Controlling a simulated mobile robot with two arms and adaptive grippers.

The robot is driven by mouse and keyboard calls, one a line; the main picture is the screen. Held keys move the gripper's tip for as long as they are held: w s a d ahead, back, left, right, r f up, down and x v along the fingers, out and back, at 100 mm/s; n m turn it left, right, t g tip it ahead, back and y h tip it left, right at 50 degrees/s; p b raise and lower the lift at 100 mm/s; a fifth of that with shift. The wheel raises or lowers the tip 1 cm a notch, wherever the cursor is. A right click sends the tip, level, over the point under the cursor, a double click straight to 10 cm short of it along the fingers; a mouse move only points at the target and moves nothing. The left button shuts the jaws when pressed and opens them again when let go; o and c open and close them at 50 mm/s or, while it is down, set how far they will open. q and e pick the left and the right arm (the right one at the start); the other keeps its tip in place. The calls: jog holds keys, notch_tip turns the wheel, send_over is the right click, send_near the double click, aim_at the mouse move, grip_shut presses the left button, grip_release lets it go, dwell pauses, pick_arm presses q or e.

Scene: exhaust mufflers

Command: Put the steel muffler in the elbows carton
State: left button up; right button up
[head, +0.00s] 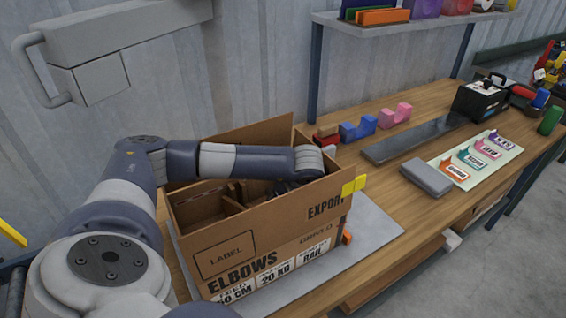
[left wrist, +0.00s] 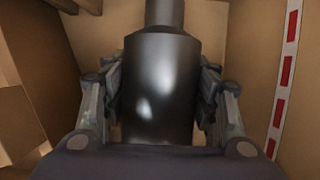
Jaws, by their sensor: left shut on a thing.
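The elbows carton (head: 283,232) stands open on the bench, with "ELBOWS" printed on its front and dividers inside. My left arm reaches over it from the left, and my left gripper (head: 288,186) is down inside its right part, mostly hidden by the walls. In the left wrist view, my left gripper (left wrist: 160,108) is shut on the steel muffler (left wrist: 160,85), a dark shiny cylinder with a narrower neck. Cardboard walls surround the muffler there. Whether it touches the carton's floor cannot be told. The muffler is not clearly visible in the head view. My right gripper is not in view.
The carton sits on a grey mat (head: 376,228). To its right on the bench are blue (head: 358,128) and pink (head: 396,115) cradles, a dark flat plate (head: 415,137), a grey block (head: 427,176) and a board with coloured labelled pieces (head: 504,156). A shelf (head: 420,27) hangs behind.

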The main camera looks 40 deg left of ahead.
pick_arm(q)
jog(key=shift+f, duration=0.45)
jog(key=o, duration=1.5)
jog(key=shift+o, duration=0.2)
